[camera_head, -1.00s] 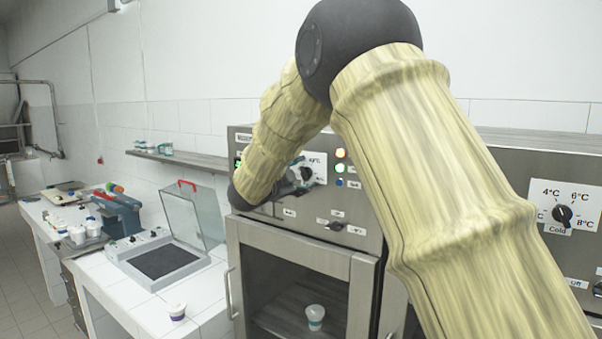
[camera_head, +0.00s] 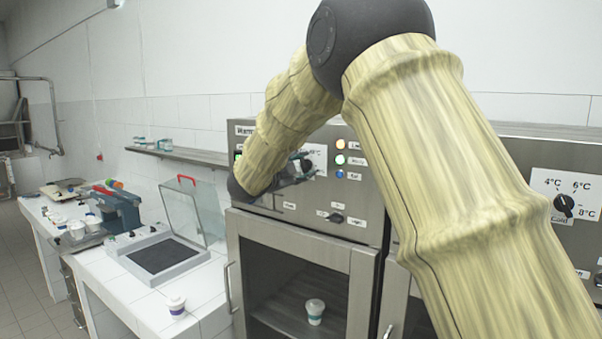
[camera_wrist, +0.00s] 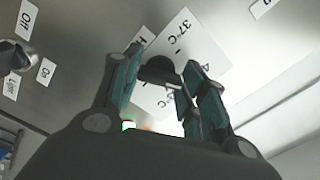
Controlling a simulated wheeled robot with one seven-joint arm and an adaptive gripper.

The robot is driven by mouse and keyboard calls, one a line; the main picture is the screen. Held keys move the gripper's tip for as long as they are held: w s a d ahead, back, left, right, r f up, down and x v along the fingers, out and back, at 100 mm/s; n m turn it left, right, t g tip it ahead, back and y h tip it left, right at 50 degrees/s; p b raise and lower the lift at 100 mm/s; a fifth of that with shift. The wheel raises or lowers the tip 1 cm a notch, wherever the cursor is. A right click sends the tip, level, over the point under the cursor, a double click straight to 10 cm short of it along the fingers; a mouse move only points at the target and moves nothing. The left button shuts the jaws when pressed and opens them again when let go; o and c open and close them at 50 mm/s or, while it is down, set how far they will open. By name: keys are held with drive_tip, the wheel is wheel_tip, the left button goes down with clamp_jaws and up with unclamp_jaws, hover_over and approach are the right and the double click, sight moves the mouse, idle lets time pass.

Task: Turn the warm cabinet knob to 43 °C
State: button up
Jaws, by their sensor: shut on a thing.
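The warm cabinet (camera_head: 300,234) stands in the middle of the head view, with a "Warm" label at its top left. Its white dial plate (camera_head: 318,157) is partly covered by my gripper (camera_head: 303,168). In the wrist view the dial plate (camera_wrist: 190,40) shows "37°C"; other marks are cut off by the fingers. The dark round knob (camera_wrist: 160,71) is between the two green-padded fingers of my gripper (camera_wrist: 160,82), which are shut on it. The knob's pointer is hidden, so I cannot tell its setting.
A dark switch (camera_head: 336,217) is below. A cup (camera_head: 315,311) stands behind the cabinet door. The cold cabinet's knob (camera_head: 563,205) is at the right.

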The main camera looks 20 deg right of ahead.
drive_tip(key=shift+f+m+b, duration=0.45)
drive_tip(key=shift+m+b, duration=0.65)
drive_tip(key=shift+b, duration=1.35)
drive_tip(key=m+b, duration=0.8)
drive_tip(key=b, duration=0.8)
drive_tip(key=shift+r+b, duration=0.15)
drive_tip(key=shift+b, duration=0.2)
drive_tip(key=shift+r+m+b, duration=0.15)
drive_tip(key=shift+m+b, duration=0.25)
drive_tip(key=shift+m, duration=0.1)
drive_tip(key=o, duration=1)
drive_tip(key=shift+r, duration=0.1)
drive_tip(key=v, duration=1.2)
